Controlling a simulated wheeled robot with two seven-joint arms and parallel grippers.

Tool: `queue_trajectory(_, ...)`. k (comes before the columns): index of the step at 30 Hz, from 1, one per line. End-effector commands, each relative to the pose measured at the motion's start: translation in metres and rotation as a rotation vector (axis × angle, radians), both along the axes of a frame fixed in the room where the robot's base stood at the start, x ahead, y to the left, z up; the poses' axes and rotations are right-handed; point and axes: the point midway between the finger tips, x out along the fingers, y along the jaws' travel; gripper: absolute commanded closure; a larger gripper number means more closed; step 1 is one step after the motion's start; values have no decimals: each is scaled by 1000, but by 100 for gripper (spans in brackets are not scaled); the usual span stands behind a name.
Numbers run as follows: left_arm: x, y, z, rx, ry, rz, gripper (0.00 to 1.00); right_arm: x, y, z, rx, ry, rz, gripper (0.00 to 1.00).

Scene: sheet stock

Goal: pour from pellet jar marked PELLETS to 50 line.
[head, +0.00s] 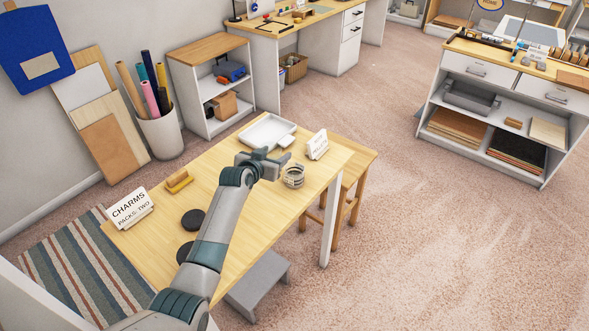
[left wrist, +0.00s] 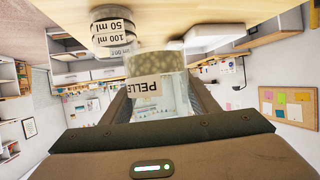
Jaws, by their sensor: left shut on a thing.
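The pellet jar (left wrist: 155,75) is clear, with a white label on which "PELLE" can be read. My left gripper (head: 276,160) is shut on it; its fingers (left wrist: 155,105) flank the jar in the left wrist view. Pale pellets lie at the jar's end nearest the table. In the head view the gripper hides the jar. The measuring jar (head: 293,177), round and clear, stands on the table just right of the gripper. In the left wrist view the measuring jar (left wrist: 115,30) shows 50 ml and 100 ml marks. Its contents are unclear. My right gripper is out of view.
On the table (head: 232,215) stand a white tray (head: 266,131) behind the gripper, a small sign (head: 317,145) and a CHARMS sign (head: 130,207). A yellow-and-dark block (head: 179,181) and dark discs (head: 193,219) lie left of my arm. A wooden stool (head: 352,170) stands beyond the right edge.

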Motion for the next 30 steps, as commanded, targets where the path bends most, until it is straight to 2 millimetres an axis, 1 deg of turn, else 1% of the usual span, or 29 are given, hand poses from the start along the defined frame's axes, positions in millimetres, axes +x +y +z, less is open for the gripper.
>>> queue_trajectory(1, -1, 3, 6, 1, -1, 1, 74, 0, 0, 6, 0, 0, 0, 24)
queue_trajectory(3, -2, 7, 10, 2, -2, 0, 74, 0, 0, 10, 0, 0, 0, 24)
queue_trajectory(17, -11, 35, 34, 1, -1, 1, 74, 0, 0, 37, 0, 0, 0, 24)
queue_trajectory(24, -16, 49, 44, 2, -1, 0, 74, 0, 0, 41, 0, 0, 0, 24)
queue_trajectory(30, -17, 53, 48, 2, -2, 0, 74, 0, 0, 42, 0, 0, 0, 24)
